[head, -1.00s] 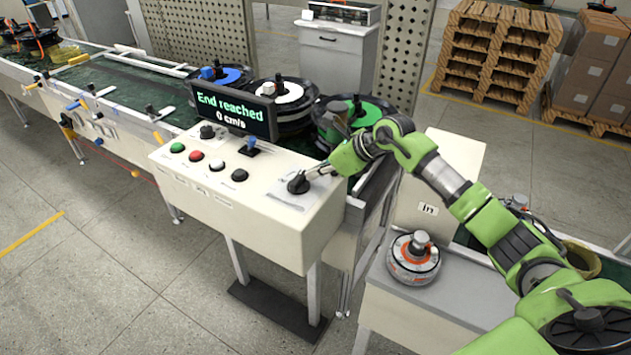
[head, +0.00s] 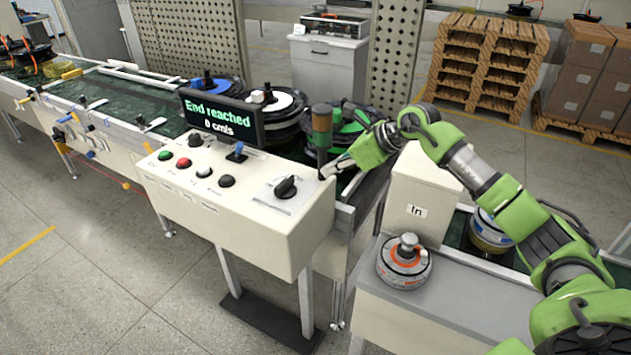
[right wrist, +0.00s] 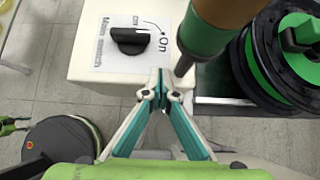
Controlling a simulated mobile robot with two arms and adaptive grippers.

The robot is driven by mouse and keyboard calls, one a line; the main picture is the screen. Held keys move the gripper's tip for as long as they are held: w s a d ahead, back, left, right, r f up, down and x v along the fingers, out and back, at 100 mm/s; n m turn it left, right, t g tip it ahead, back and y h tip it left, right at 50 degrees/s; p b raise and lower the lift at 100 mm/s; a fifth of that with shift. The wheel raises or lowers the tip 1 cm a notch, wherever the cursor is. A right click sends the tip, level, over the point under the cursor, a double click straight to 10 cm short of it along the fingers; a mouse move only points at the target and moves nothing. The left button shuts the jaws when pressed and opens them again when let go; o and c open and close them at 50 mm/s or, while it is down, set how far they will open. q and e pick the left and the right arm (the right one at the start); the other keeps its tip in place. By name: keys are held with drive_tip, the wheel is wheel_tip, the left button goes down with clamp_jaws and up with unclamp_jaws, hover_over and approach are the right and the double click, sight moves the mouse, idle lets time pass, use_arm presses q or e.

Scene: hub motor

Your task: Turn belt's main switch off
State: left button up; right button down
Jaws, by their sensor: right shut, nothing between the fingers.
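The main switch is a black rotary knob (head: 285,187) on a white label, at the right end of the white control panel (head: 255,213). The right wrist view shows the knob (right wrist: 132,40) with "Main switch" and "On" printed beside it; its grip lies roughly across the picture. I cannot tell surely which position it points to. My right gripper (head: 323,173) is shut and empty, apart from the knob, at the panel's right edge. Its fingertips (right wrist: 160,92) also show in the right wrist view, below and right of the knob.
A signal post (head: 321,130) stands close beside my right gripper. The display (head: 222,120) reads "End reached" and 0 cm/s. Wheel hubs sit on the conveyor behind; another hub (head: 404,262) stands at right.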

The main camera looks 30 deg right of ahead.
use_arm(q)
drive_tip(key=shift+w+a+f+b, duration=0.1)
drive_tip(key=shift+w+f+b, duration=0.15)
drive_tip(key=shift+f, duration=0.2)
drive_tip(key=shift+w+a+f+b, duration=0.1)
drive_tip(key=shift+f+b, duration=0.2)
drive_tip(key=shift+f, duration=0.15)
use_arm(e)
drive_tip(key=v, duration=0.3)
drive_tip(key=w+v, duration=0.1)
drive_tip(key=v, duration=0.1)
drive_tip(key=shift+s+d+r, duration=0.1)
drive_tip(key=shift+d+r, duration=0.05)
drive_tip(key=shift+d, duration=0.25)
use_arm(q)
wheel_tip(320, 180, up, 8)
drive_tip(key=p, duration=0.7)
drive_tip(key=shift+f+p, duration=0.2)
drive_tip(key=shift+p, duration=0.1)
use_arm(e)
drive_tip(key=s+a, duration=0.1)
drive_tip(key=s, duration=0.1)
drive_tip(key=s+a, duration=0.1)
drive_tip(key=s, duration=0.1)
drive_tip(key=shift+s+a+f, duration=0.1)
drive_tip(key=shift+a+f, duration=0.2)
drive_tip(key=shift+a, duration=0.1)
